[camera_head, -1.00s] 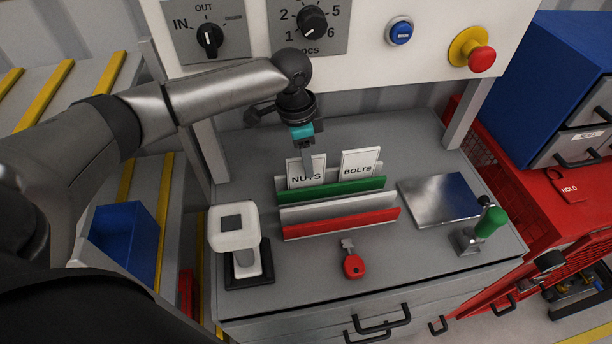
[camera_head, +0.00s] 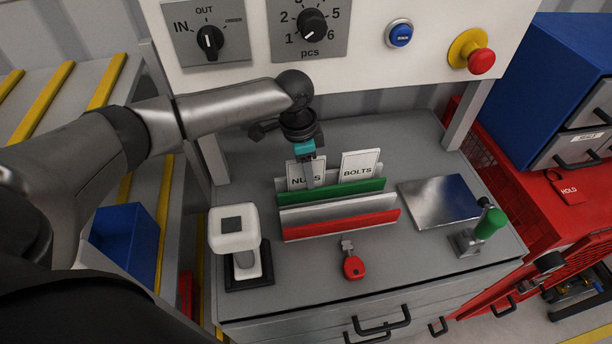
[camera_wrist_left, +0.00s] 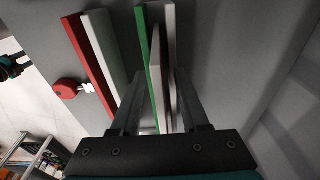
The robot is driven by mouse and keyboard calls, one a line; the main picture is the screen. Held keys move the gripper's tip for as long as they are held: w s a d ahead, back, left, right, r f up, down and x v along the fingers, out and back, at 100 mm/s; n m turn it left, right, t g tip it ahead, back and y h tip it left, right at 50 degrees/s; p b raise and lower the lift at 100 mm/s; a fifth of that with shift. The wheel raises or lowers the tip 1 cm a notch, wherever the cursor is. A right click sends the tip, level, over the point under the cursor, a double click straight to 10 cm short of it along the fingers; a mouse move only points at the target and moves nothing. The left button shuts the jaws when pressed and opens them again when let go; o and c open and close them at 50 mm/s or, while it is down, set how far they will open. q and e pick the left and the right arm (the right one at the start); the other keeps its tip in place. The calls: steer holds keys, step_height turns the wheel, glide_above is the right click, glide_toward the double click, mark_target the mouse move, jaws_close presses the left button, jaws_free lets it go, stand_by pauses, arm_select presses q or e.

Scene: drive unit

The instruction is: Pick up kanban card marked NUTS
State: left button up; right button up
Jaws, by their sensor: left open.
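The white NUTS card (camera_head: 294,178) stands upright in the rear slot of the card rack, behind its green strip (camera_head: 345,192). The BOLTS card (camera_head: 359,165) stands to its right in the same row. My left gripper (camera_head: 309,183) points down at the NUTS card and covers part of its lettering. In the left wrist view the fingers (camera_wrist_left: 160,72) are open, one on each side of the rack's rear row, with a thin card edge (camera_wrist_left: 156,90) between them. I cannot tell whether either finger touches it. My right gripper is not in view.
The rack's red front strip (camera_head: 345,226) faces a red key-like tag (camera_head: 354,266) on the bench. A white scanner-like device (camera_head: 236,240) stands left. A metal plate (camera_head: 438,199) and green-handled lever (camera_head: 490,223) are right. The control panel (camera_head: 365,45) rises behind.

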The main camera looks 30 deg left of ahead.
arm_select(q)
steer(key=shift+f, duration=0.1)
steer(key=shift+c, duration=0.2)
jaws_close()
stand_by(0.5)
